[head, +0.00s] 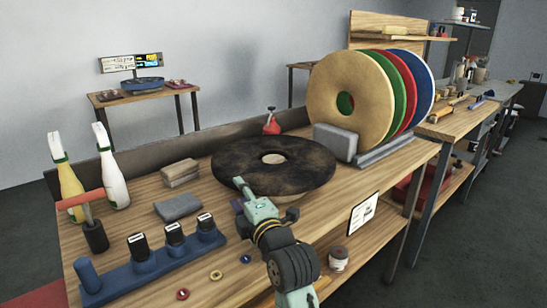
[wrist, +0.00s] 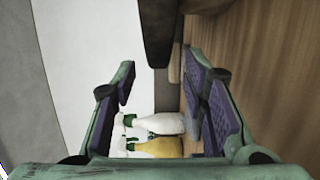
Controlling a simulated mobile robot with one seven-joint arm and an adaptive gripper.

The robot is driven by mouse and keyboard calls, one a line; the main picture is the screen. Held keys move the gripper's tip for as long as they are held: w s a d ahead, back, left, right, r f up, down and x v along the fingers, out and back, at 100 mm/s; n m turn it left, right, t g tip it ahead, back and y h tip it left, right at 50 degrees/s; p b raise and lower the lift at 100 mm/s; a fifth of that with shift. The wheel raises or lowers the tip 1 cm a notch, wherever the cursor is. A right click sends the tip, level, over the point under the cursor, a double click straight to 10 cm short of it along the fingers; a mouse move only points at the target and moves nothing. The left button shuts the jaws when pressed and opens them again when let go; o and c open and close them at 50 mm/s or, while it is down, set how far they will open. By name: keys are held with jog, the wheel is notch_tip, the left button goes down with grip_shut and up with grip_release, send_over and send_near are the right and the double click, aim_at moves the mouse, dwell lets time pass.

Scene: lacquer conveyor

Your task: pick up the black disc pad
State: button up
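The black disc pad (head: 235,162) is a large, flat, worn dark ring with a pale centre hole, lying on the wooden bench in the head view. My gripper (head: 243,190) is at its near edge and hides a small part of the rim. In the wrist view my gripper (wrist: 160,95) is open, with nothing held between its two padded fingers. A dark edge (wrist: 156,35) at the top middle of the wrist view looks like the pad's rim, beyond the fingertips. I cannot tell whether a finger touches the pad.
A grey block (head: 335,141) and upright tan (head: 335,90), green, red and blue discs stand behind right. Grey-brown blocks (head: 180,170) lie left. White (head: 113,175) and yellow (head: 70,185) bottles stand far left. A blue rack (head: 150,264) and small rings are at the front.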

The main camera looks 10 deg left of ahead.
jog(key=p+x, duration=0.2)
jog(key=x, duration=0.2)
jog(key=shift+w+a+r, duration=0.1)
jog(key=shift+w+r, duration=0.1)
jog(key=shift+w, duration=0.05)
jog(key=shift+w+a+f, duration=0.1)
jog(key=shift+w+a, duration=0.15)
jog(key=shift+w, duration=0.1)
grip_shut()
